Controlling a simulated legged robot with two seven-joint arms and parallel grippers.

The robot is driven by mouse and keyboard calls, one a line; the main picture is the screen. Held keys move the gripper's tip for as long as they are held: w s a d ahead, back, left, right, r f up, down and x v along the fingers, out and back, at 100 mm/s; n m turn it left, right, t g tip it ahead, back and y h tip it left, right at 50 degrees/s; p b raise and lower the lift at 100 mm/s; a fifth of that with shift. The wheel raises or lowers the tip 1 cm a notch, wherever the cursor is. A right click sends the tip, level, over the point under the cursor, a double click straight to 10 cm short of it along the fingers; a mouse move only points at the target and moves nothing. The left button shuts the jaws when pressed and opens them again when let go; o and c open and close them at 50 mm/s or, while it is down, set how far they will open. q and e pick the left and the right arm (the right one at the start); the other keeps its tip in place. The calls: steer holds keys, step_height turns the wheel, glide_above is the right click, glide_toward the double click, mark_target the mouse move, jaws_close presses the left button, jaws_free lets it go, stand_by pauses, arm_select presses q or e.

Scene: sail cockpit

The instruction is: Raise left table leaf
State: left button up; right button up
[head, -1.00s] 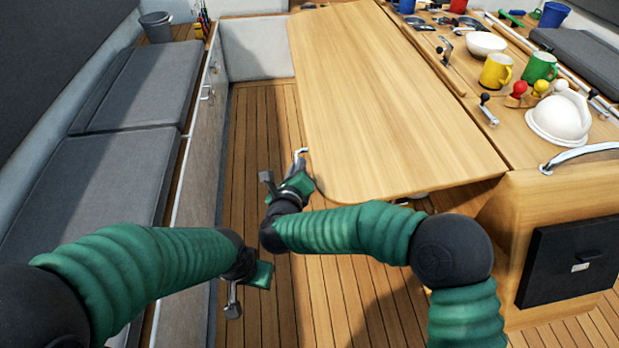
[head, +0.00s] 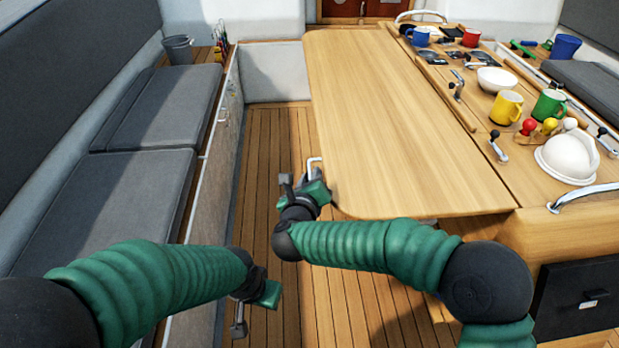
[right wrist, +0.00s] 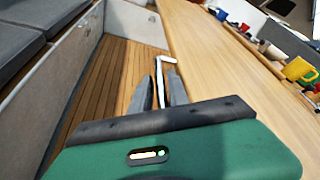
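The left table leaf (head: 400,120) is a pale wooden panel with a rounded near corner. It extends left from the table's middle section and looks roughly level. A thin, pale bent metal rod (right wrist: 161,80) stands by the leaf's left edge; it also shows in the head view (head: 314,162). My right gripper (head: 300,182) is beside this edge, near the front corner. In the right wrist view its two grey fingers (right wrist: 160,92) stand apart on either side of the rod; contact is unclear. My left gripper (head: 252,308) hangs low over the floor, left of the leaf; its finger gap is unclear.
Grey cushioned seats (head: 120,190) line the left. The slatted floor (head: 270,140) between seat and table is clear. The table's middle section holds a yellow mug (head: 506,107), a green mug (head: 549,105), a white bowl (head: 497,80) and other items.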

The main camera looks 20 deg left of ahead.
steer(key=shift+s, duration=0.1)
steer(key=v, duration=1.1)
steer(key=shift+s, duration=0.35)
steer(key=shift+r, duration=0.1)
